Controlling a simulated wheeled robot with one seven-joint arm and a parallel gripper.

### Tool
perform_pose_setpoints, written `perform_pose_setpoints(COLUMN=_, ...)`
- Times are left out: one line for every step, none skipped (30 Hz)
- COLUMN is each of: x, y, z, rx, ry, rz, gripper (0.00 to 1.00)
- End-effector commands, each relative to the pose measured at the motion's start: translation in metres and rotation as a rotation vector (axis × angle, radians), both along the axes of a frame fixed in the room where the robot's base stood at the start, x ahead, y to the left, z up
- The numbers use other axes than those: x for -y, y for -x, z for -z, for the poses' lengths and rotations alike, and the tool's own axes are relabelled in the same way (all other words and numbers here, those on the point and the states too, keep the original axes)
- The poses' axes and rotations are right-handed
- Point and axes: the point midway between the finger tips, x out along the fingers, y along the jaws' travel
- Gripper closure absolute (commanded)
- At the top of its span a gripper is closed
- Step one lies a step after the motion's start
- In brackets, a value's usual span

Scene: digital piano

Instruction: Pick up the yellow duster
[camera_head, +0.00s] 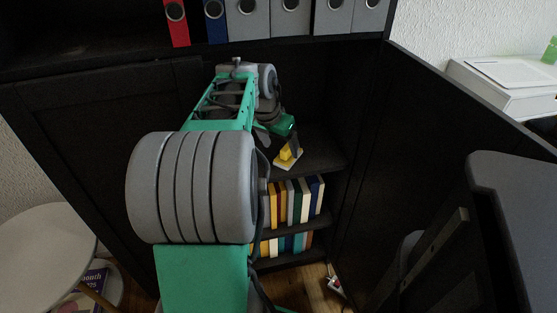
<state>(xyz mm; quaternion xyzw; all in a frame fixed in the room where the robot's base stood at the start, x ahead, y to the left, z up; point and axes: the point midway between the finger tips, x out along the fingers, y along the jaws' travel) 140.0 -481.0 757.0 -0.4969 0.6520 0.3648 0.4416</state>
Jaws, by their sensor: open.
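The yellow duster (285,154) appears to be the small yellow thing on a pale base on the upper inner shelf of the dark cabinet. A dark part stands up against it at its right. My arm reaches into the cabinet from below. My gripper (286,141) is at the far end of the arm, close above and around the yellow thing. Its fingers are small and dark here, and I cannot tell whether they touch it. Part of the shelf is hidden behind my arm.
The cabinet's right door (440,150) stands open. Several books (291,203) fill the shelves below. Binders (290,18) stand on the shelf above. A round white table (45,245) is at the left. A white printer-like box (510,80) is at the right.

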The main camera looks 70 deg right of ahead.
Motion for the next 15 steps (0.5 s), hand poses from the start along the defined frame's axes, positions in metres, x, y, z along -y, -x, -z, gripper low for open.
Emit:
perform_pose_setpoints(x=0.014, y=0.009, z=-0.001, rx=0.013, ry=0.023, rz=0.010, gripper=0.24)
perform_pose_setpoints(x=0.020, y=0.011, z=-0.003, rx=0.018, ry=0.033, rz=0.010, gripper=0.24)
perform_pose_setpoints(x=0.026, y=0.015, z=-0.004, rx=0.023, ry=0.044, rz=0.011, gripper=0.24)
perform_pose_setpoints(x=0.029, y=0.016, z=-0.002, rx=0.025, ry=0.048, rz=0.010, gripper=0.24)
perform_pose_setpoints(x=0.032, y=0.017, z=0.001, rx=0.026, ry=0.049, rz=0.009, gripper=0.24)
perform_pose_setpoints(x=0.034, y=0.017, z=0.006, rx=0.025, ry=0.049, rz=0.011, gripper=0.24)
perform_pose_setpoints(x=0.035, y=0.018, z=0.010, rx=0.025, ry=0.049, rz=0.011, gripper=0.24)
perform_pose_setpoints(x=0.036, y=0.018, z=0.013, rx=0.025, ry=0.049, rz=0.011, gripper=0.24)
perform_pose_setpoints(x=0.038, y=0.018, z=0.017, rx=0.026, ry=0.049, rz=0.009, gripper=0.24)
perform_pose_setpoints(x=0.039, y=0.018, z=0.020, rx=0.026, ry=0.049, rz=0.009, gripper=0.24)
perform_pose_setpoints(x=0.040, y=0.018, z=0.024, rx=0.026, ry=0.049, rz=0.008, gripper=0.24)
perform_pose_setpoints(x=0.042, y=0.018, z=0.030, rx=0.026, ry=0.047, rz=0.008, gripper=0.24)
perform_pose_setpoints(x=0.044, y=0.018, z=0.036, rx=0.025, ry=0.047, rz=0.008, gripper=0.24)
perform_pose_setpoints(x=0.046, y=0.018, z=0.042, rx=0.026, ry=0.047, rz=0.008, gripper=0.24)
perform_pose_setpoints(x=0.049, y=0.018, z=0.049, rx=0.025, ry=0.047, rz=0.007, gripper=0.24)
